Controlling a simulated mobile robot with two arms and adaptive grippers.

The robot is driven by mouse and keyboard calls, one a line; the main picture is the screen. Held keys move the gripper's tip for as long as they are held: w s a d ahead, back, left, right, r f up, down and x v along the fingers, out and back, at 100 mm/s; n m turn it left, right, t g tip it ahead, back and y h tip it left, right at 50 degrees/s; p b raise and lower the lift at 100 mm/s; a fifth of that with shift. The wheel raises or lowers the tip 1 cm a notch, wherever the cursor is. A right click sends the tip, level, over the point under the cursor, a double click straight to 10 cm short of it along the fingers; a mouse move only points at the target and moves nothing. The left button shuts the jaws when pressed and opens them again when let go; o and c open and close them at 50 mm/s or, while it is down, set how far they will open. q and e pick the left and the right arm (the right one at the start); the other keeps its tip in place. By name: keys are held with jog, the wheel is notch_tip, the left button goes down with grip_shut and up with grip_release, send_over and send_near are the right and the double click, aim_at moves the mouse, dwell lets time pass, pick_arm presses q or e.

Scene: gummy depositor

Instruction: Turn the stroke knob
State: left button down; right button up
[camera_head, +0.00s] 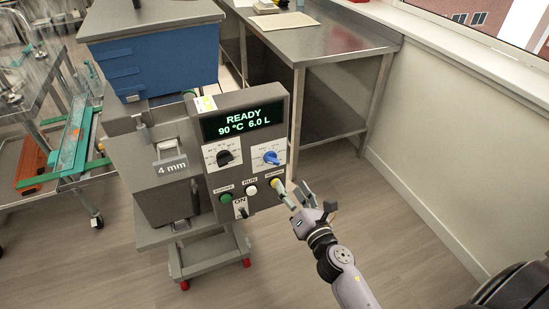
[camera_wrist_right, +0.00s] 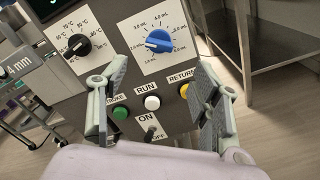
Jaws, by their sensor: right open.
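The control panel (camera_head: 245,150) of the depositor shows READY, 90 °C and 6.0 L on its display. The blue knob (camera_head: 272,158), with a mL scale around it, is at the panel's right; it also shows in the right wrist view (camera_wrist_right: 158,41), with its white pointer towards the left. My right gripper (camera_head: 294,191) is open and empty, in front of the panel's lower right. In the right wrist view its fingers (camera_wrist_right: 160,95) are spread to either side below the blue knob, apart from it. My left gripper is not in view.
A black temperature knob (camera_head: 230,157) sits left of the blue one. Below are green (camera_head: 226,198), white (camera_head: 251,191) and yellow (camera_head: 277,183) buttons and a toggle switch (camera_head: 241,212). A steel table (camera_head: 330,45) stands behind.

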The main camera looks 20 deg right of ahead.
aim_at(275, 162)
jog(key=w, duration=1.2)
jog(key=shift+p, duration=0.3)
jog(key=shift+s, duration=0.1)
jog(key=shift+c, duration=0.4)
jog(key=c, duration=1.1)
